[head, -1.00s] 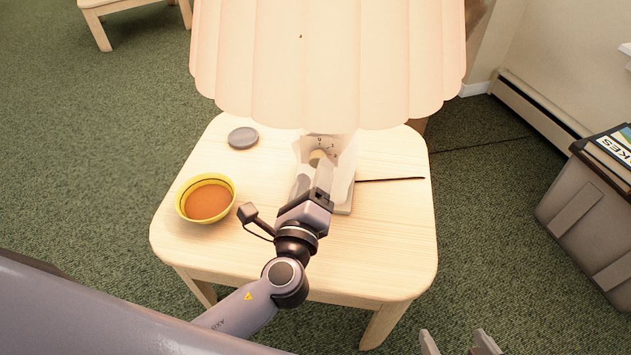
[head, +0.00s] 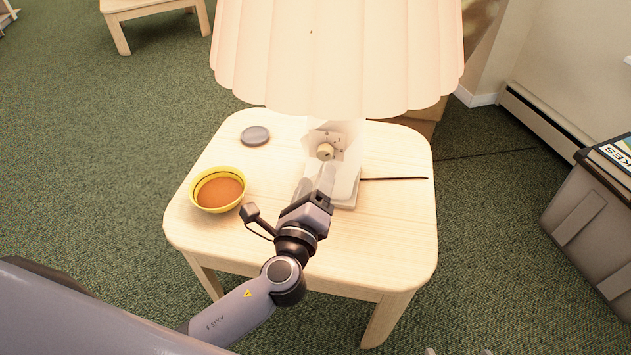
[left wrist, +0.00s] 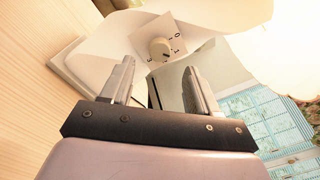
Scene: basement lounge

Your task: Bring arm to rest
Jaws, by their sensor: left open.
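A lamp with a large pleated cream shade (head: 335,60) stands on a pale wooden table (head: 385,235). Its base carries a round knob (head: 325,151) on a numbered white dial plate. The knob (left wrist: 160,49) also shows at the top middle of the left wrist view. My left gripper (head: 320,177) is in front of the lamp base, pointing at the knob. In the left wrist view, its two fingers (left wrist: 159,66) are apart with nothing between them, and the knob is beyond their tips. My right gripper is not clearly in view.
A yellow bowl with orange-brown contents (head: 217,190) is left of my left arm. A grey disc (head: 255,136) lies behind it. A thin dark stick (head: 395,178) lies right of the lamp base. A grey bin (head: 590,220) stands at the right on green carpet.

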